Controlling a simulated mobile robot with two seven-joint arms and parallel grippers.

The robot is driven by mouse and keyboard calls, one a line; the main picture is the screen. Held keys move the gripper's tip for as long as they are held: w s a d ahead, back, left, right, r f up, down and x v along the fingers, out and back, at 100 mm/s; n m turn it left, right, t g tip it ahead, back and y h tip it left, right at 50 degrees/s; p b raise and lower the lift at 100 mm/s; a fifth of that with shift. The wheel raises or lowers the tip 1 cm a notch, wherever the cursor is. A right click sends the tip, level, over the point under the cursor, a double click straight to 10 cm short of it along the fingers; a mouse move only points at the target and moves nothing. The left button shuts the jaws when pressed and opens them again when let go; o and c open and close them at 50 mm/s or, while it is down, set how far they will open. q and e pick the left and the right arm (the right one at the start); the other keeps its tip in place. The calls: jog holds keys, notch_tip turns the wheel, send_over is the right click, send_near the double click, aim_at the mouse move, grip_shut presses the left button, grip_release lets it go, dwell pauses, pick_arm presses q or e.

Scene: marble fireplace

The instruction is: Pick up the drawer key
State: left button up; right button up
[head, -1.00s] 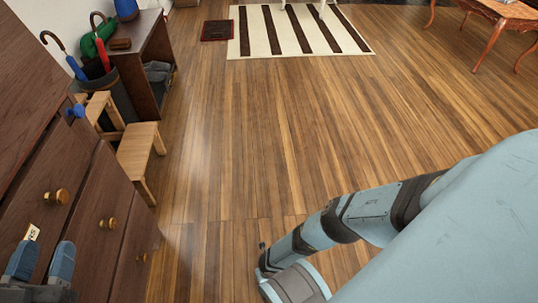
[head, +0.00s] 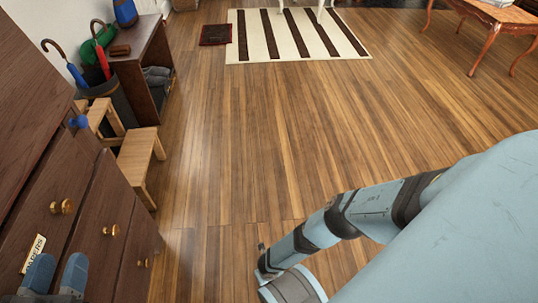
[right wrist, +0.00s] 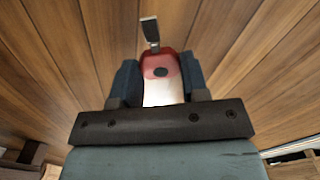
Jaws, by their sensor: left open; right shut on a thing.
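In the right wrist view my right gripper (right wrist: 160,88) is shut on a red-and-pale thing (right wrist: 162,66) with a dark round spot and a narrow metal tip pointing away. It may be the drawer key, but I cannot tell for sure. In the head view my right arm reaches in from the right, and its hand is low in the middle, cut by the bottom edge. My left gripper (head: 58,275) is open and empty at the bottom left, its two blue fingers in front of the wooden drawer cabinet (head: 112,205) and just below a label reading PAPERS (head: 34,253).
The cabinet has brass knobs (head: 62,207) and a blue thing (head: 79,121) near its top edge. Behind it stand a wooden step stool (head: 140,150), an umbrella bin (head: 103,92) and a side table (head: 140,40). The wooden floor is clear up to a striped rug (head: 300,35).

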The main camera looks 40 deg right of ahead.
notch_tip(320, 180, up, 7)
jog(key=p, duration=0.3)
jog(key=shift+f+p, duration=0.1)
jog(key=shift+p, duration=0.2)
pick_arm(q)
notch_tip(320, 180, up, 8)
jog(key=s+n+t+p, duration=0.2)
jog(key=n+p, duration=0.1)
jog(key=p, duration=0.2)
jog(key=shift+s+d+r+n, duration=0.15)
jog(key=shift+s+d+n, duration=0.1)
jog(key=shift+d+n, duration=0.1)
pick_arm(e)
notch_tip(320, 180, up, 10)
